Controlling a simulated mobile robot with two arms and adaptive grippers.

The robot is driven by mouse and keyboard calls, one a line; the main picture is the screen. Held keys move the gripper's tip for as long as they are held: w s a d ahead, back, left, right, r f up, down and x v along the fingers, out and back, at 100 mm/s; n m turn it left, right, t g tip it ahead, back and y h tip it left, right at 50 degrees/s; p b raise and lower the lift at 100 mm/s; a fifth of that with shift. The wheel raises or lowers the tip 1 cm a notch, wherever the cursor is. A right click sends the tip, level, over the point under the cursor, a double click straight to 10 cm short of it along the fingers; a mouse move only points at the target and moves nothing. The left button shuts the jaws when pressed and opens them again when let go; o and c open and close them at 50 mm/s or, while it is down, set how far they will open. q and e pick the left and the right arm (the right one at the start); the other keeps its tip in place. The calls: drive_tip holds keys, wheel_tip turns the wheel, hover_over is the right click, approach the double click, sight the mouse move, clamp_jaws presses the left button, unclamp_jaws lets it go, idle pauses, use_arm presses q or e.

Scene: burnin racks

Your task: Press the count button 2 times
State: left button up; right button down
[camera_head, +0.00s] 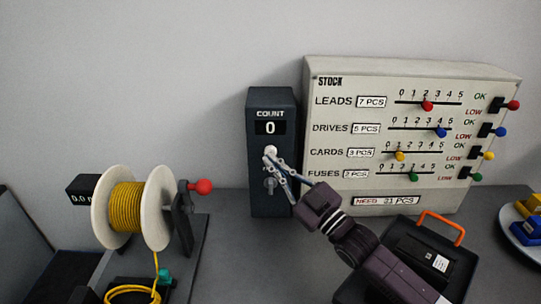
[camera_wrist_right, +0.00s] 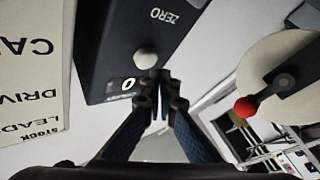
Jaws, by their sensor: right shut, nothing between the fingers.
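The dark count box (camera_head: 285,190) stands against the wall, labelled COUNT, with its display (camera_head: 270,128) reading 0. Its round white button (camera_head: 271,150) sits below the display, with a small metal part (camera_head: 270,184) lower down. My right gripper (camera_head: 267,160) is shut and empty, its fingertips at the button's lower edge in the head view. In the right wrist view the box appears turned over, and the white button (camera_wrist_right: 146,58) shows close to the shut fingertips (camera_wrist_right: 160,78). I cannot tell whether they touch it. My left gripper is not in view.
A pale STOCK panel (camera_head: 320,150) with coloured sliders and levers stands right of the box. A yellow cable reel (camera_head: 127,208) with a red knob (camera_head: 201,187) stands left. A black case (camera_head: 462,262) with an orange handle (camera_head: 442,226) lies at front right.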

idle(1.0)
drive_tip(key=shift+w, duration=0.15)
drive_tip(key=shift+w, duration=0.25)
drive_tip(key=shift+w+b, duration=0.5)
drive_tip(key=shift+b, duration=0.05)
idle(0.8)
drive_tip(key=shift+s, duration=0.1)
drive_tip(key=shift+s+p, duration=0.55)
drive_tip(key=shift+s, duration=0.3)
